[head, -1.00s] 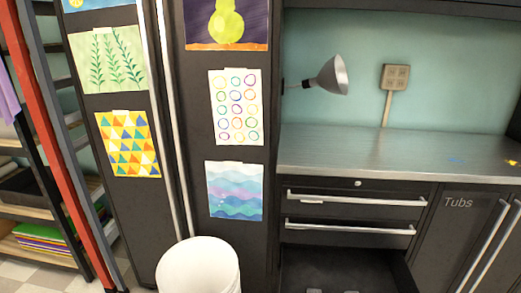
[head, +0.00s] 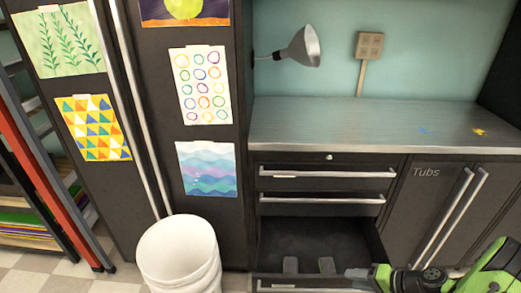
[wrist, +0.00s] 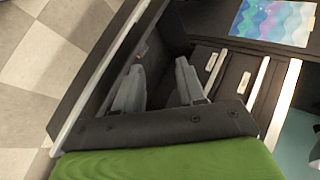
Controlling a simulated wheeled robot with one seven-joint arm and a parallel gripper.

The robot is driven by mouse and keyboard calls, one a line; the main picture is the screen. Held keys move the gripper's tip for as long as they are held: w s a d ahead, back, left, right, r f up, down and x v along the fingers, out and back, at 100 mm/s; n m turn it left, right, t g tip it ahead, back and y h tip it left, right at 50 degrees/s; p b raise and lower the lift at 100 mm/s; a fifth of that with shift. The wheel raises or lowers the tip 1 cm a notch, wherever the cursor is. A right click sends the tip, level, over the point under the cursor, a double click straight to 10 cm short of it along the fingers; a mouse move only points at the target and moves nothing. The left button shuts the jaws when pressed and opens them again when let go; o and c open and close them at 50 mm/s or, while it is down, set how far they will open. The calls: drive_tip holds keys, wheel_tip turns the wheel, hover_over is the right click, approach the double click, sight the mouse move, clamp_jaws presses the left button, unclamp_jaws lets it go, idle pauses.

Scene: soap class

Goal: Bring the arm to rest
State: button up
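My gripper (wrist: 158,78) shows in the wrist view with two grey fingers apart and nothing visible between them. Its dark palm and green body fill the bottom of that view. The fingers appear over or inside an open drawer (wrist: 158,45), close to its front panel; whether they touch it I cannot tell. In the head view, green and black parts of my arm come in at the lower right, beside the open bottom drawer (head: 315,240).
Two shut drawers (head: 325,180) sit above the open one, under a metal counter (head: 370,130). A cupboard marked Tubs (head: 425,210) is at the right. A white bin (head: 180,250) stands left of the drawer. A lamp (head: 303,48) hangs over the counter.

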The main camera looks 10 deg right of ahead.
drive_tip(key=a+r+n+g+h+p, duration=0.2)
drive_tip(key=a+r, duration=0.3)
drive_tip(key=r, duration=0.4)
drive_tip(key=a+r+n+g+h+p, duration=0.15)
drive_tip(key=a+r, duration=0.25)
drive_tip(key=r, duration=0.5)
drive_tip(key=a+r+n+g+h+p, duration=0.1)
drive_tip(key=a+r+n+p, duration=0.3)
drive_tip(key=r, duration=0.5)
drive_tip(key=s+a+r+t+h+p, duration=0.1)
drive_tip(key=s+a+r+p, duration=0.1)
drive_tip(key=s+a+r, duration=0.2)
drive_tip(key=s+a+r+t+h+p, duration=0.1)
drive_tip(key=s+a+r+p, duration=0.1)
drive_tip(key=s+r, duration=0.8)
drive_tip(key=shift+s+a+t+h, duration=0.25)
drive_tip(key=shift+a+t+h, duration=0.1)
drive_tip(key=shift+a, duration=0.55)
